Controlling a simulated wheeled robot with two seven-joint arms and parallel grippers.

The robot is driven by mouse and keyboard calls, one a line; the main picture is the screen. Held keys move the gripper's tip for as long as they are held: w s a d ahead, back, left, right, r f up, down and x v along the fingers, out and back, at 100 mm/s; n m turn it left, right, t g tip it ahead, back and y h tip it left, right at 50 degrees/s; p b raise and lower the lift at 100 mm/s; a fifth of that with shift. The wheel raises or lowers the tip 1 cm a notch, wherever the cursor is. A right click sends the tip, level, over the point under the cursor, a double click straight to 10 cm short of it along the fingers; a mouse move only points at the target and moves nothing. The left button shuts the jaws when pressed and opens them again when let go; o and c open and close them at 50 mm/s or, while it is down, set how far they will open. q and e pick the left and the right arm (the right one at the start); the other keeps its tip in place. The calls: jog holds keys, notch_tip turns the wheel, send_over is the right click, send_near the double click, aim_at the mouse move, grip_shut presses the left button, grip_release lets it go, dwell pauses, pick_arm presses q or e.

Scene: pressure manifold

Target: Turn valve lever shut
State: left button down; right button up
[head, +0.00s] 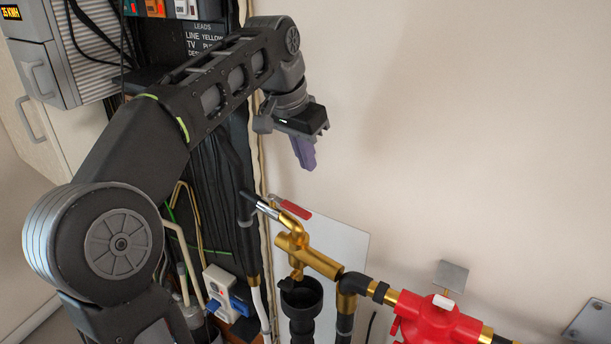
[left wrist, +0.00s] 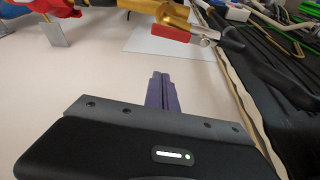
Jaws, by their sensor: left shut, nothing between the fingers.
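The valve lever has a red handle (head: 290,207) and sits on top of a brass valve (head: 308,256) in the head view. In the left wrist view the red lever (left wrist: 171,32) lies beside the brass body (left wrist: 175,14) near the top. My left gripper (head: 305,160) points down above the lever, with a clear gap to it. Its purple fingers are together with nothing between them; they also show in the left wrist view (left wrist: 161,83). My right gripper is in neither view.
A red regulator body (head: 430,320) joins the brass pipework at the lower right. Black pipes and cables (head: 225,200) run down the wall at left. A white socket box (head: 225,290) with blue plugs is low at left.

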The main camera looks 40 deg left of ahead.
aim_at(288, 206)
pick_arm(q)
notch_tip(288, 206, down, 9)
jog(key=shift+s, duration=0.45)
dwell(0.6)
